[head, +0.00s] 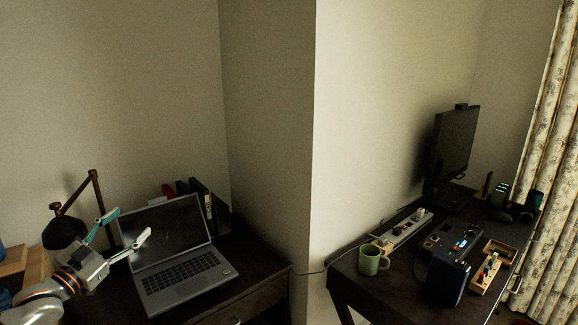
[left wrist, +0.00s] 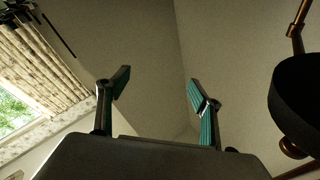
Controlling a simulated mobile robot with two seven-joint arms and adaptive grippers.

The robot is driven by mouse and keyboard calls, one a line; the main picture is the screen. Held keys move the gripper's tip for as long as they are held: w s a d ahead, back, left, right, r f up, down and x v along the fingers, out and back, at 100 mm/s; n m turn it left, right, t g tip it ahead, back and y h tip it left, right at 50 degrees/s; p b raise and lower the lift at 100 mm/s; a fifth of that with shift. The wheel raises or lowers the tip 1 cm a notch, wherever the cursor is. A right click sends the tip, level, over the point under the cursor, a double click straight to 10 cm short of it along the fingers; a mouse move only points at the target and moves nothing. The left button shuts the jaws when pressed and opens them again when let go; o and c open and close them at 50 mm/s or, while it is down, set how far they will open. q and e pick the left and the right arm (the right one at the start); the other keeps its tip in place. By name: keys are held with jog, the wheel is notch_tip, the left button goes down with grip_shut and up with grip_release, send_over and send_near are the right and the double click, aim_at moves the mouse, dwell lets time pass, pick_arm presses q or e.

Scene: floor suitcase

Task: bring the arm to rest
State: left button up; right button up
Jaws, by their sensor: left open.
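My left gripper (head: 124,232) is raised in front of the open laptop (head: 183,273) at the lower left of the head view. Its two fingers are spread apart with nothing between them. In the left wrist view the left gripper (left wrist: 158,88) also shows open and empty, with bare wall behind the fingers. I cannot tell from these views whether it touches the laptop. My right gripper is in neither view.
A desk lamp (head: 66,232) stands close beside the left gripper; its dark shade (left wrist: 300,95) is at the right in the left wrist view. The right desk holds a green mug (head: 369,260), a power strip (head: 405,229), a dark box (head: 447,279) and a monitor (head: 456,143).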

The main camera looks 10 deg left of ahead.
pick_arm(q)
jog(key=s+d+f+m+g, duration=0.25)
jog(key=s+d+f, duration=0.2)
jog(key=f, duration=0.65)
jog(key=s+d+f+m+g, duration=0.1)
jog(key=s+d+f+g, duration=0.3)
jog(key=f, duration=0.6)
jog(key=s+d+f+m+g+y, duration=0.1)
jog(key=s+d+f+g, duration=0.1)
jog(key=s+f, duration=0.65)
jog(key=s+d+f+m+g, duration=0.2)
jog(key=s+d+f+g, duration=0.1)
jog(key=s+f, duration=0.6)
jog(key=s+d+n+t, duration=0.1)
jog(key=d+n, duration=0.8)
jog(key=d, duration=1.1)
jog(key=shift+s+d+r+t, duration=0.2)
jog(key=shift+s+d+t, duration=0.15)
jog(key=shift+t, duration=0.4)
